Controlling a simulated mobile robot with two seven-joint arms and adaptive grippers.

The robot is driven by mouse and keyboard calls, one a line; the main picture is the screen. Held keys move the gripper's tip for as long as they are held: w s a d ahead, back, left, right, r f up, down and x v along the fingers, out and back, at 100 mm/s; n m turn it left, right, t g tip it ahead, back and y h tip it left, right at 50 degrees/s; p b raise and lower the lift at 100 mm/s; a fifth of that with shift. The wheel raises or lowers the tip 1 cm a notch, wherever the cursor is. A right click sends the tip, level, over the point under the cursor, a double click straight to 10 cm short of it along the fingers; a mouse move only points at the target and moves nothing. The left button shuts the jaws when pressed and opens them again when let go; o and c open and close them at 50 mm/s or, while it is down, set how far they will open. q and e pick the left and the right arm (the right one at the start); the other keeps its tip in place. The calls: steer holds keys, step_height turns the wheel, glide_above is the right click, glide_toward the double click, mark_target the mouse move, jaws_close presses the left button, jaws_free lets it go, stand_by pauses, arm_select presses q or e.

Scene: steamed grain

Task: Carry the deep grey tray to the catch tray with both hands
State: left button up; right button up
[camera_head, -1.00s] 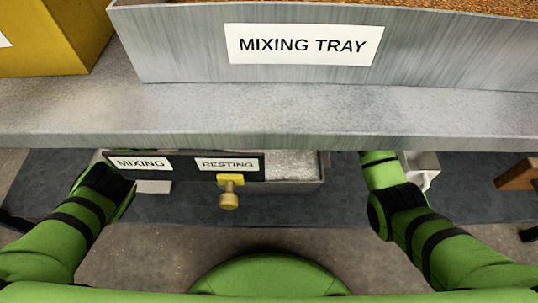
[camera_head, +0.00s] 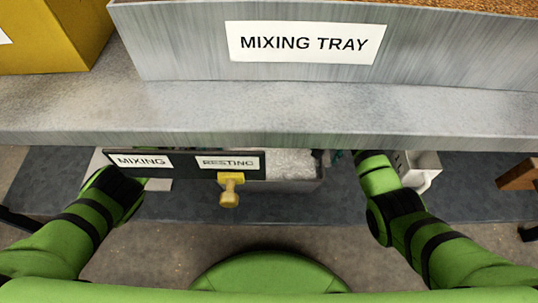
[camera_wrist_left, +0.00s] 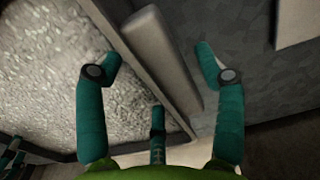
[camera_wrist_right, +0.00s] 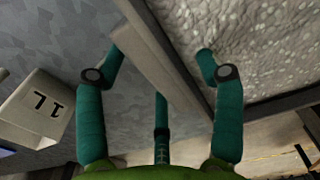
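The deep grey tray (camera_head: 293,186), filled with pale grain, shows partly below the bench edge in the head view. My left gripper (camera_wrist_left: 160,58) is open in the left wrist view, its fingers on either side of a tray wall (camera_wrist_left: 155,45). My right gripper (camera_wrist_right: 162,54) is open in the right wrist view, its fingers likewise on either side of the opposite wall (camera_wrist_right: 165,65). Contact with the walls cannot be told. I cannot identify the catch tray.
The bench (camera_head: 270,115) overhangs the grey tray and carries the mixing tray (camera_head: 190,45) and a yellow box (camera_head: 55,40). A dark MIXING/RESTING panel (camera_head: 186,166) with a yellow knob (camera_head: 230,190) is in front. A white jug (camera_head: 425,165) stands right.

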arm_select(q)
jaws_close()
arm_select(e)
jaws_close()
arm_select(q)
steer(key=shift+w+r, duration=0.15)
steer(key=shift+r, duration=0.05)
arm_select(e)
steer(key=shift+w+r, duration=0.2)
steer(key=shift+r, duration=0.05)
arm_select(q)
steer(key=shift+r, duration=0.1)
steer(key=shift+r+p, duration=0.1)
steer(key=shift+p, duration=0.25)
arm_select(e)
steer(key=shift+r, duration=0.15)
